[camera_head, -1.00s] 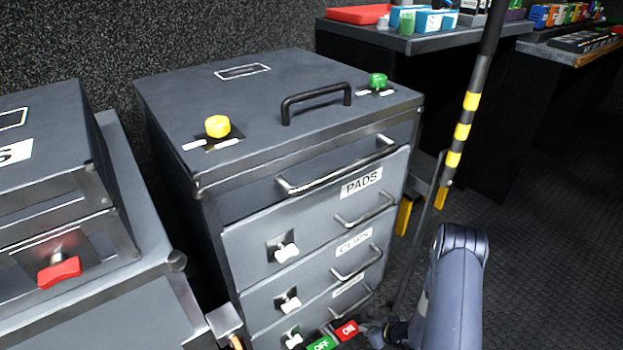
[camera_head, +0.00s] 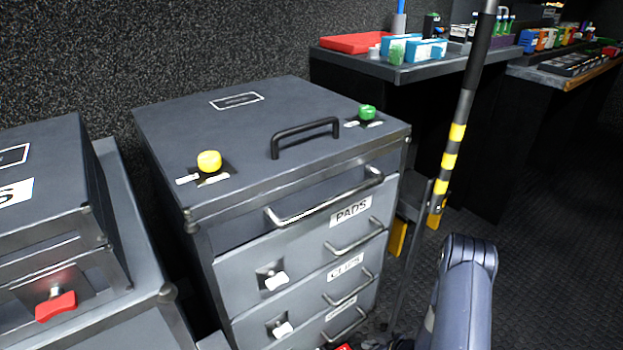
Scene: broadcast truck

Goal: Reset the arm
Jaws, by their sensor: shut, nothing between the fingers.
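My arm (camera_head: 465,295) shows at the lower right, a grey link standing in front of the floor. My gripper is below the bottom edge of the head view, so its fingers are hidden. The grey drawer cabinet (camera_head: 228,140) stands left of the arm, with drawers labelled PADS (camera_head: 351,211) and CLIPS (camera_head: 345,267).
A yellow knob (camera_head: 209,161), a green knob (camera_head: 367,112) and a black handle (camera_head: 306,130) stand on the cabinet top. A grey case with a red latch (camera_head: 55,306) is at left. A black pole with yellow bands (camera_head: 460,120) rises near my arm. Dark floor (camera_head: 555,230) is open at right.

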